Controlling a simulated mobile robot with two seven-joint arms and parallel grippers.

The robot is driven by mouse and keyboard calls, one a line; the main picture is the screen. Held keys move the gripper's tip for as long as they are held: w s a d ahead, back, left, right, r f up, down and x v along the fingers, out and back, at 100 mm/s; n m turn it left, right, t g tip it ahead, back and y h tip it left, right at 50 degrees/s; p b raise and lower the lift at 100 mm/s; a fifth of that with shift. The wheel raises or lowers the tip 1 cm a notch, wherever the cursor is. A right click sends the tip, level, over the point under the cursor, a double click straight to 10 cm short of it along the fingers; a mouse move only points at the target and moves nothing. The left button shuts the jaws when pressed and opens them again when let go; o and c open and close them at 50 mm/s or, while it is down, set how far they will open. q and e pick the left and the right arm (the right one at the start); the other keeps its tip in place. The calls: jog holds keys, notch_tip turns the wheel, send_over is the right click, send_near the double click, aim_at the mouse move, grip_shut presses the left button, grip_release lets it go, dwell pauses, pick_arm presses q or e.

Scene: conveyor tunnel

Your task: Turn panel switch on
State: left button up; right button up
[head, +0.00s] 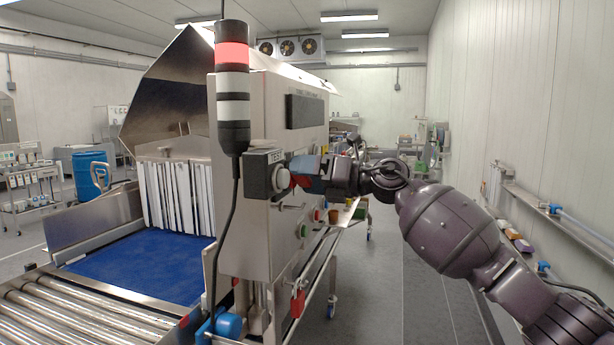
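The steel control panel (268,110) stands on the side of the conveyor tunnel. A dark grey box (256,170) with a round pale knob (280,178) sticks out at its front edge. A red part (301,180) shows beside the knob, partly hidden by my gripper; I cannot tell which of these is the switch, or its setting. My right gripper (305,171) reaches in from the right, its tip close to the red part and the knob. Contact and finger opening cannot be made out. My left gripper is not in view.
A signal tower (232,95) with a red segment stands before the panel, its black cable hanging down. Green and red buttons (304,231) sit lower on the panel. The blue belt (145,262) and rollers (85,320) lie left. The aisle floor (385,290) is clear.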

jog(key=shift+o, duration=0.8)
jog(key=shift+d, duration=0.1)
jog(key=b+v, duration=0.1)
jog(key=v, duration=0.9)
jog(key=shift+d, duration=0.35)
jog(key=shift+s, duration=0.1)
